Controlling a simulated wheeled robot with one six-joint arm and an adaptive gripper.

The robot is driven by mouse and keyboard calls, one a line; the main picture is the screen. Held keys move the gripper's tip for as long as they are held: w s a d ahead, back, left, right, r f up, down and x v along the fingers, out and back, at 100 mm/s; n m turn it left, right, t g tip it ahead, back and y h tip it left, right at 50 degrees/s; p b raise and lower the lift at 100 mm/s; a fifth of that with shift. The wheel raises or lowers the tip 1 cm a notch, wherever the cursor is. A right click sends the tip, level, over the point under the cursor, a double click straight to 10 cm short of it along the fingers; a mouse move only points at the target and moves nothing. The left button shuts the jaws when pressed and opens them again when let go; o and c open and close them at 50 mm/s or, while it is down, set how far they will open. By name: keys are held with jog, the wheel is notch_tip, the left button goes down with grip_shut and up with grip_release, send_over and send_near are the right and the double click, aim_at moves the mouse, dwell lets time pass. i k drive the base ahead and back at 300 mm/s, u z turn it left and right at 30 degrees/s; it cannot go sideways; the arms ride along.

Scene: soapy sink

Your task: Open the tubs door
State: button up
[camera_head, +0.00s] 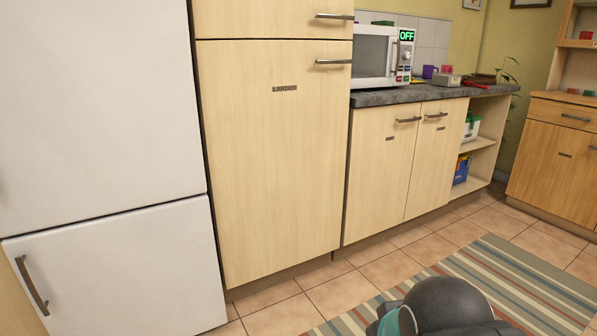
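Two shut wooden doors stand under the grey counter, the left one (372,185) and the right one (436,165). Each has a metal bar handle near its top, the left handle (408,120) and the right handle (436,115). Each bears a small label too small to read, so I cannot tell which is the tubs door. Another shut wooden door (548,170) with an unreadable label is at the far right. A tall shut door (268,175) at centre left is labelled LARDER. My gripper is not in view; a dark rounded part of my arm shows at the bottom.
A white fridge (95,110) fills the left side. A microwave (375,55) reading OFF stands on the counter (385,97). Open shelves (478,145) hold a few items beside the doors. A striped rug (530,285) lies on the tiled floor (390,268), clear before the doors.

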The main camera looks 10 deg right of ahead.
aim_at(382, 141)
jog(key=i, duration=0.75)
jog(key=z, duration=1.45)
jog(key=i, duration=1.85)
jog(key=u, duration=1.55)
